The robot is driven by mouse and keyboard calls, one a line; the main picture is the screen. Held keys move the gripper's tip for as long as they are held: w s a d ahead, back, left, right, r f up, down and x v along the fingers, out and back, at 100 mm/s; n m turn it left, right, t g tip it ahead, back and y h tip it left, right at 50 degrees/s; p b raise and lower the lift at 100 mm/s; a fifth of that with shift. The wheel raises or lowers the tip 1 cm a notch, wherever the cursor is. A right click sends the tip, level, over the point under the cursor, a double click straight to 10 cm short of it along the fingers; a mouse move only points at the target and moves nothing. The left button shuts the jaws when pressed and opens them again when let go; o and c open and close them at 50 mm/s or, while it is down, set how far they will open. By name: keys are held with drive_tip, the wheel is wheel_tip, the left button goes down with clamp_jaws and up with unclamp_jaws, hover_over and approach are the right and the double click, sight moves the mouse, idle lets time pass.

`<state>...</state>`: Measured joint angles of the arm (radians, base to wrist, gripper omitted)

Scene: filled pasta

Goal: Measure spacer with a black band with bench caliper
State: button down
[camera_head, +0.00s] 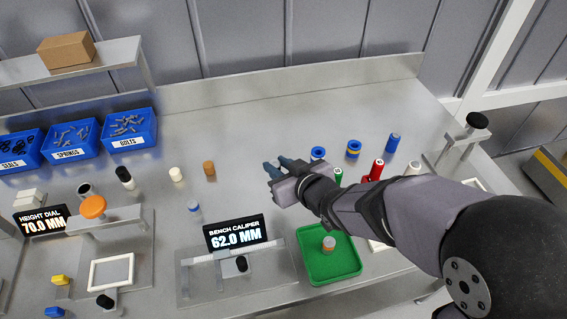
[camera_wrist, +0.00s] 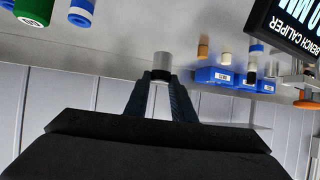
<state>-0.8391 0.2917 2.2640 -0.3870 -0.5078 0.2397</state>
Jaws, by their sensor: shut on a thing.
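My gripper (camera_head: 279,167) is above the middle of the bench, behind the bench caliper. In the wrist view my gripper (camera_wrist: 161,82) is shut on a pale grey spacer with a black band (camera_wrist: 161,62), which stands out beyond the fingertips. In the head view the held spacer is not clearly visible. The bench caliper (camera_head: 205,287) is at the front centre, and its display (camera_head: 236,232) reads 62.0 MM. The caliper's display also shows in the wrist view (camera_wrist: 292,22), top right. A black knob sits on the caliper slide.
A green tray (camera_head: 311,272) holds a grey spacer with an orange band (camera_head: 329,244), right of the caliper. A height dial (camera_head: 45,220) reading 70.0 MM stands left. Blue bins (camera_head: 130,130) line the back left. Several coloured cylinders stand around my arm and left of my gripper.

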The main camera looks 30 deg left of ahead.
drive_tip(key=s+a+n+g+p, duration=0.1)
drive_tip(key=s+n+g+p, duration=0.1)
drive_tip(key=s, duration=0.4)
drive_tip(key=s+a+n+g+p, duration=0.1)
drive_tip(key=s+n+g, duration=0.2)
drive_tip(key=s, duration=0.3)
drive_tip(key=s+a+n+g+y+p, duration=0.1)
drive_tip(key=s+a+n+g+p, duration=0.1)
drive_tip(key=s, duration=0.4)
drive_tip(key=shift+s+r+n+g+p, duration=0.15)
drive_tip(key=shift+r+n+g, duration=0.05)
drive_tip(key=shift+n+g, duration=0.25)
drive_tip(key=shift+s+r+n+g+p, duration=0.15)
drive_tip(key=shift+n+g, duration=0.2)
drive_tip(key=shift+g, duration=0.2)
drive_tip(key=s+d+f+n+g, duration=0.1)
drive_tip(key=s, duration=0.3)
drive_tip(key=s+d+n+g+h+p, duration=0.1)
drive_tip(key=s+n+g, duration=0.1)
drive_tip(key=s, duration=0.3)
drive_tip(key=shift+d+f+n, duration=0.2)
drive_tip(key=shift+f+n, duration=0.1)
drive_tip(key=shift+f, duration=0.05)
wheel_tip(320, 180, down, 7)
drive_tip(key=b, duration=0.7)
drive_tip(key=shift+r, duration=0.1)
drive_tip(key=shift+f+b, duration=0.4)
drive_tip(key=shift+f, duration=0.2)
drive_tip(key=c, duration=1.4)
unclamp_jaws()
